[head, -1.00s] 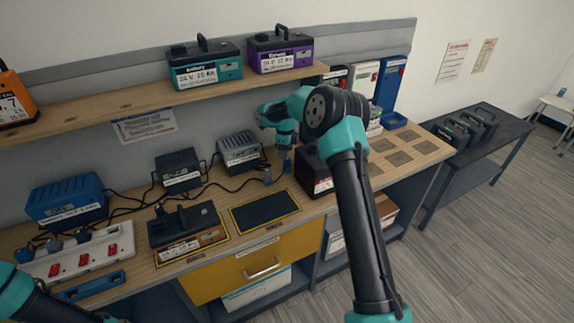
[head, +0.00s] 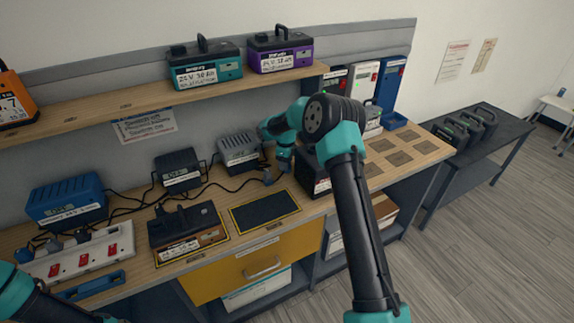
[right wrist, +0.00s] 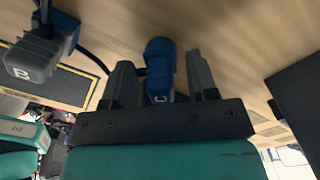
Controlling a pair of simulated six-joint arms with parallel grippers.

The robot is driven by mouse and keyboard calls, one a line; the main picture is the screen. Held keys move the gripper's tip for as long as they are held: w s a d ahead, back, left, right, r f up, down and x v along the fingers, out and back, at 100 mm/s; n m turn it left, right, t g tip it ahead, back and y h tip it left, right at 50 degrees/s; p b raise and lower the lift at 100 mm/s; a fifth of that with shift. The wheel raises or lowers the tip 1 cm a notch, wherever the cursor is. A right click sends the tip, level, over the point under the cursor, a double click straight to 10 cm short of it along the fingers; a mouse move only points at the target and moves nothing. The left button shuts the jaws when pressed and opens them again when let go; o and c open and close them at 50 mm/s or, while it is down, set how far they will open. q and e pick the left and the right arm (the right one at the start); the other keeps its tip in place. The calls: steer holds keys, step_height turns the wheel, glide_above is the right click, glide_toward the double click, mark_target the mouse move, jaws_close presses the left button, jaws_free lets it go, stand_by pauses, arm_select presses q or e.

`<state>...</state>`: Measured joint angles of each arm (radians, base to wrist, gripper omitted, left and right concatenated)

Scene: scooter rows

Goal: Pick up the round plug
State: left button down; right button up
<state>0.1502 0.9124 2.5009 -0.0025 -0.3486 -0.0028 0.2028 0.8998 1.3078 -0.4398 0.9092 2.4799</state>
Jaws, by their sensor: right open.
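A round blue plug (right wrist: 160,70) marked C is in the right wrist view, between the two fingers of my right gripper (right wrist: 162,82). The fingers are open, with a finger on each side of the plug. In the head view my right gripper (head: 283,166) is low over the bench, and the round plug there is mostly hidden by it. A grey plug (right wrist: 35,55) marked B lies to the left in the right wrist view; it also shows in the head view (head: 268,177). My left arm enters at the lower left, but its gripper is out of view.
A dark battery (head: 316,172) stands close to the right of my right gripper. A charger (head: 239,150) is behind it, with black cables along the bench. An empty yellow-edged mat (head: 265,211) lies in front. A white power strip (head: 80,258) is at left.

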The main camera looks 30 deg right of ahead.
steer(key=shift+c, duration=0.5)
jaws_close()
steer(key=shift+r, duration=0.15)
steer(key=shift+r, duration=0.65)
steer(key=r, duration=0.5)
steer(key=shift+a+r, duration=0.25)
steer(key=shift+r, duration=0.1)
steer(key=s+a, duration=0.2)
steer(key=a, duration=0.6)
steer(key=s+a, duration=0.2)
steer(key=a, duration=0.7)
steer(key=shift+w, duration=0.1)
